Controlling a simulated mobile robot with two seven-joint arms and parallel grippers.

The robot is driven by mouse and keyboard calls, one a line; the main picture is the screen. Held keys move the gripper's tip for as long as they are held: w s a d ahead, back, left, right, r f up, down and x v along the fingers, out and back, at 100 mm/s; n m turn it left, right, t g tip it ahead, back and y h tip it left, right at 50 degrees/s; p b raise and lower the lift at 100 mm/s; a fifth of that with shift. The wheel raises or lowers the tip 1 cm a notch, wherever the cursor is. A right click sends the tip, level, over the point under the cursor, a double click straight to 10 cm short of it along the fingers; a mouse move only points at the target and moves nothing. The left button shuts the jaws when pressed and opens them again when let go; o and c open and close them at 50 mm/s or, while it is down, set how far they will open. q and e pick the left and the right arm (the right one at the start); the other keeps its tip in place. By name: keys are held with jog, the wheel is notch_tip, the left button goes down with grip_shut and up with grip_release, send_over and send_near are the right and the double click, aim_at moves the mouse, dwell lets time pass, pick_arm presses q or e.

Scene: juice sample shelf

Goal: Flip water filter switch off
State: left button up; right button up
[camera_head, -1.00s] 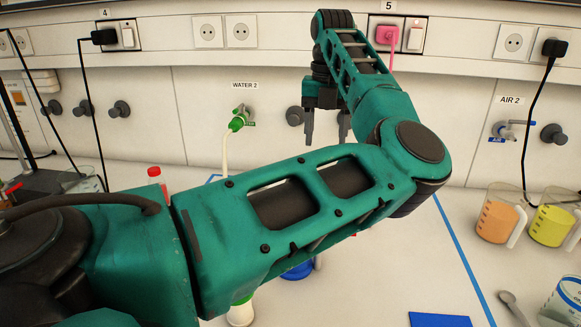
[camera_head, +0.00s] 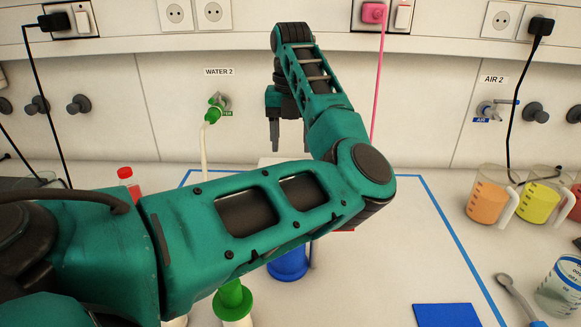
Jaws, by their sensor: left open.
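A white rocker switch (camera_head: 403,16) sits in a black frame at the top edge of the view, beside a pink plug (camera_head: 374,12). A pink cord hangs from the plug and passes behind my left arm. Another white switch (camera_head: 83,20) is beside a black plug at upper left. No label names either switch as the water filter's. My left gripper (camera_head: 289,135) is open and empty, fingers pointing down, in front of the wall. It is below and left of the pink plug, apart from both switches. My right gripper is out of view.
A green-handled tap (camera_head: 214,111) labelled WATER 2 is on the wall. Beakers of orange (camera_head: 484,196) and yellow liquid (camera_head: 537,196) stand at right. A green-topped item (camera_head: 233,300) and a blue item (camera_head: 288,262) are partly hidden below my arm.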

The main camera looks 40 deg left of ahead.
pick_arm(q)
notch_tip(320, 180, down, 7)
jog(key=shift+f, duration=0.1)
dwell(0.3)
jog(key=c, duration=1.1)
jog(key=shift+o, duration=0.2)
jog(key=shift+w+a+r+g+h, duration=0.15)
jog(key=shift+g+h, duration=0.35)
jog(key=shift+g, duration=0.1)
jog(key=shift+w+a+r+g+h, duration=0.15)
jog(key=shift+g+h, duration=0.35)
jog(key=shift+g, duration=0.1)
jog(key=o, duration=1.1)
jog(key=shift+c, duration=0.2)
jog(key=shift+r, duration=0.1)
jog(key=v, duration=1.2)
